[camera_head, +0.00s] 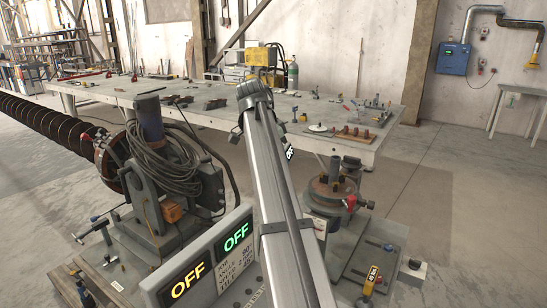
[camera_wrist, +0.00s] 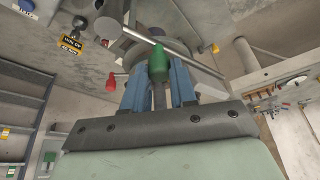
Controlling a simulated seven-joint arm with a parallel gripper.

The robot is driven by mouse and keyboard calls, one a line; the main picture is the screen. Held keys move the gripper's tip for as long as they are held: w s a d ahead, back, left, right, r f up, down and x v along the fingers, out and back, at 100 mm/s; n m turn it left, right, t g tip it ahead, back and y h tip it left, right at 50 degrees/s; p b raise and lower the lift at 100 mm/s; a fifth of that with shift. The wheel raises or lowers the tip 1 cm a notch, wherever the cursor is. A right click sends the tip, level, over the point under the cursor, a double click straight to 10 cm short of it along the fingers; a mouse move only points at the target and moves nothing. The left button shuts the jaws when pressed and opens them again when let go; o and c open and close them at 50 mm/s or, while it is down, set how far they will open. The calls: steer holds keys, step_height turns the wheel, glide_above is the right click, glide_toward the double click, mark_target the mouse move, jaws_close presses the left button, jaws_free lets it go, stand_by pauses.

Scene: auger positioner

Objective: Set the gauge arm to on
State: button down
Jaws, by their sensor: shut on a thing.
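In the wrist view my gripper (camera_wrist: 159,75) has its two blue fingers on either side of a handle with a green tip (camera_wrist: 158,62). The fingers are shut on this handle, and its lower part is partly hidden between them. A pale rod (camera_wrist: 140,36) passes just beyond the green tip. I cannot tell for certain which part is the gauge arm. In the head view a panel has a green OFF display (camera_head: 236,236) and a yellow OFF display (camera_head: 187,280). A small white OFF sign (camera_head: 289,152) shows farther back. My gripper cannot be made out there.
The positioner stand (camera_head: 150,195) with coiled cables is at left, beside the long auger (camera_head: 45,118). A round rusty fixture (camera_head: 332,190) stands at right. A long workbench (camera_head: 350,145) with tools lies behind. A red knob (camera_wrist: 111,80) is left of my fingers. Floor is open at right.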

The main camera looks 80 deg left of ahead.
steer(key=shift+w+d+m+h, duration=0.2)
steer(key=shift+w+m+h, duration=0.1)
steer(key=shift+m, duration=0.45)
steer(key=shift+w+d+m+h, duration=0.15)
steer(key=shift+w+m+h, duration=0.15)
steer(key=shift+m, duration=0.45)
steer(key=c, duration=0.9)
jaws_free()
steer(key=shift+d, duration=0.1)
steer(key=shift+r, duration=0.1)
steer(key=v, duration=0.7)
steer(key=shift+s+r, duration=0.1)
steer(key=shift+r, duration=0.05)
